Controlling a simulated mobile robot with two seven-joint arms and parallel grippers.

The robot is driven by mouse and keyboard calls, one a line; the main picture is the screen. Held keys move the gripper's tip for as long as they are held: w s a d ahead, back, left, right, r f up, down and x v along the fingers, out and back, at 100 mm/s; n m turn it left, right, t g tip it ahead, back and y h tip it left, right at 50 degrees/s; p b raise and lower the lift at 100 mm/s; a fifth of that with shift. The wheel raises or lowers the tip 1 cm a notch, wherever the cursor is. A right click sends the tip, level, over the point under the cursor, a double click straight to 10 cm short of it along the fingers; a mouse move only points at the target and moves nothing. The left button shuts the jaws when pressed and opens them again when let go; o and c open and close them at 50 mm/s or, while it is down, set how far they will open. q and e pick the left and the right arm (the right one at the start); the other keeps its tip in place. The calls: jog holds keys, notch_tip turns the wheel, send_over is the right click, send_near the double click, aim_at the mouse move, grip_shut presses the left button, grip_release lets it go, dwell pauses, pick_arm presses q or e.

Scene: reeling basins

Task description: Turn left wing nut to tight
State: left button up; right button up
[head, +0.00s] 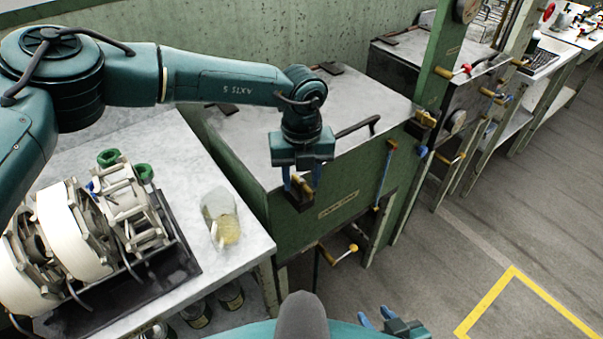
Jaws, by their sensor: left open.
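The left wing nut (302,184) is a small brass piece above a dark clamp at the front top edge of the green basin (325,212). My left gripper (303,181) points down over it from above, with its blue fingers apart on either side of the nut. I cannot tell whether either finger touches it, and the gripper hides part of it. A second brass fitting (427,118) sits at the basin's right front corner. My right gripper (375,314) is low at the bottom edge of the view, its two blue fingers apart and empty, away from the basin.
A pale table (240,262) at left holds a rack of white reels (70,230) and a glass jar (220,217). A dark bent handle (358,127) lies over the basin top beside my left gripper. The floor (470,250) at right is clear.

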jog(key=shift+w+r, duration=0.15)
jog(key=shift+w, duration=0.05)
pick_arm(q)
jog(key=shift+c, duration=0.3)
jog(key=shift+c, duration=0.7)
grip_shut()
pick_arm(e)
jog(key=shift+r, duration=0.1)
jog(key=shift+s, duration=0.1)
